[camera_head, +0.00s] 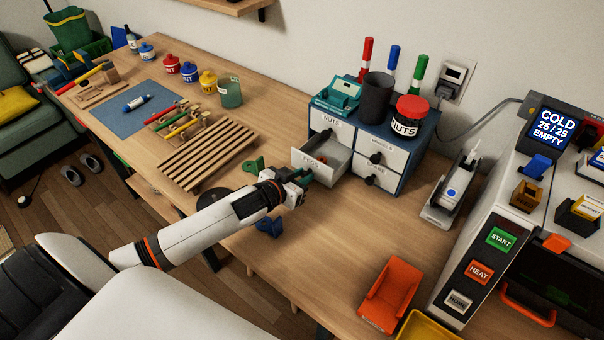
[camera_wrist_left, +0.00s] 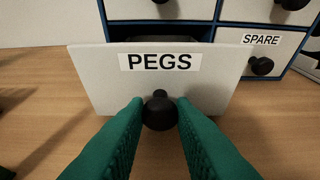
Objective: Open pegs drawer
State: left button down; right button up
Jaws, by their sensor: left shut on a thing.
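The pegs drawer (camera_head: 319,164) is the lower left drawer of a small blue cabinet with white fronts (camera_head: 367,143). It is pulled partly out, and its light inside shows in the head view. In the left wrist view its white front (camera_wrist_left: 95,80) carries the label PEGS, with a round black knob (camera_wrist_left: 159,112) below the label. My left gripper (camera_head: 301,176) is at the drawer front, its green fingers (camera_wrist_left: 159,128) shut on the black knob. My right gripper is not in view.
The NUTS, SPARE and other drawers are closed. A black cup (camera_head: 377,98), a red-lidded NUTS jar (camera_head: 409,115) and a teal device (camera_head: 339,94) stand on the cabinet. A slatted wooden rack (camera_head: 208,153) lies left; an orange chair-shaped piece (camera_head: 389,294) lies in front.

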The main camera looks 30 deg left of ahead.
pick_arm(q)
jog(key=c, duration=1.3)
grip_release()
jog(key=shift+o, duration=0.2)
jog(key=v, duration=0.5)
jog(key=b+v, duration=0.1)
jog(key=v, duration=0.4)
jog(key=shift+s+f, duration=0.1)
jog(key=shift+s, duration=0.3)
jog(key=shift+s+a+r, duration=0.15)
jog(key=shift+s+r, duration=0.25)
jog(key=shift+s, duration=0.2)
jog(key=shift+c, duration=0.2)
